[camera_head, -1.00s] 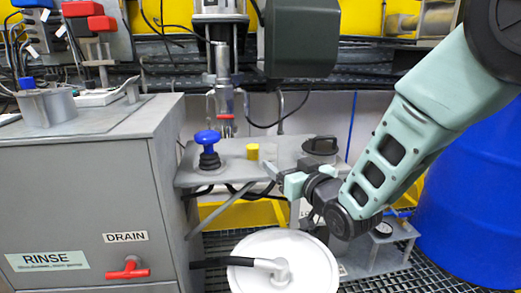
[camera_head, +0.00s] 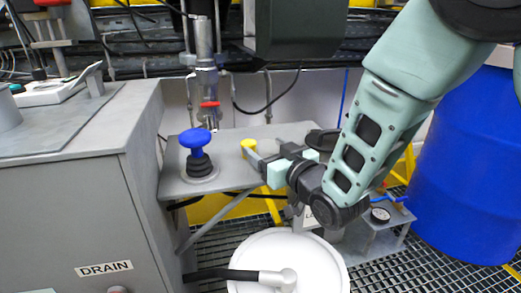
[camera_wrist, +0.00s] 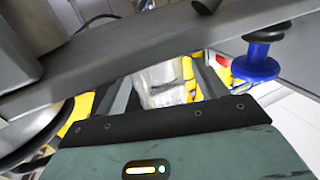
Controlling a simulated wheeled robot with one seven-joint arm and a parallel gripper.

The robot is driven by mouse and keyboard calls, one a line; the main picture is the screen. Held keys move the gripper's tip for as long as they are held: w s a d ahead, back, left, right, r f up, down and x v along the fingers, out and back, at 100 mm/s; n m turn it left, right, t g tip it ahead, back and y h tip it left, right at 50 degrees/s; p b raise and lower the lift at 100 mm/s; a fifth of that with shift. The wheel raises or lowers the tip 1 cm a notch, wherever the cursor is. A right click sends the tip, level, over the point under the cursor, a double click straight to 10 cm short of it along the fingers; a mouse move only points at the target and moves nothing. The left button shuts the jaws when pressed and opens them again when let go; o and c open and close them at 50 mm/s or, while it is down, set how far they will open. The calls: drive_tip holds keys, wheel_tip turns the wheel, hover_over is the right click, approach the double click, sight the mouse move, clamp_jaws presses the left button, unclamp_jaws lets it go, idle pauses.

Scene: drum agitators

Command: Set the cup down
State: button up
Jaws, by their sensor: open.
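A small yellow cup (camera_head: 248,145) stands upright on the grey shelf (camera_head: 228,172), right of the blue mushroom knob (camera_head: 195,138). My gripper (camera_head: 253,157) reaches in from the right, low over the shelf, and is open. Its fingertips overlap the cup's lower edge in the head view; I cannot tell whether they touch it. In the wrist view my fingers (camera_wrist: 163,90) are spread, with a pale, shiny shape and yellow patches between and beyond them. I cannot make out the cup for sure there. The blue knob also shows at the right of the wrist view (camera_wrist: 256,63).
A dark round cap (camera_head: 322,138) sits on the shelf behind my gripper. A white drum lid (camera_head: 325,262) with a hose lies below. The grey DRAIN cabinet (camera_head: 75,215) is at left, a blue barrel (camera_head: 465,170) at right. A steel shaft (camera_head: 206,70) hangs above the shelf.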

drive_tip(key=shift+c, duration=0.2)
drive_tip(key=c, duration=1.1)
drive_tip(key=shift+o, duration=0.2)
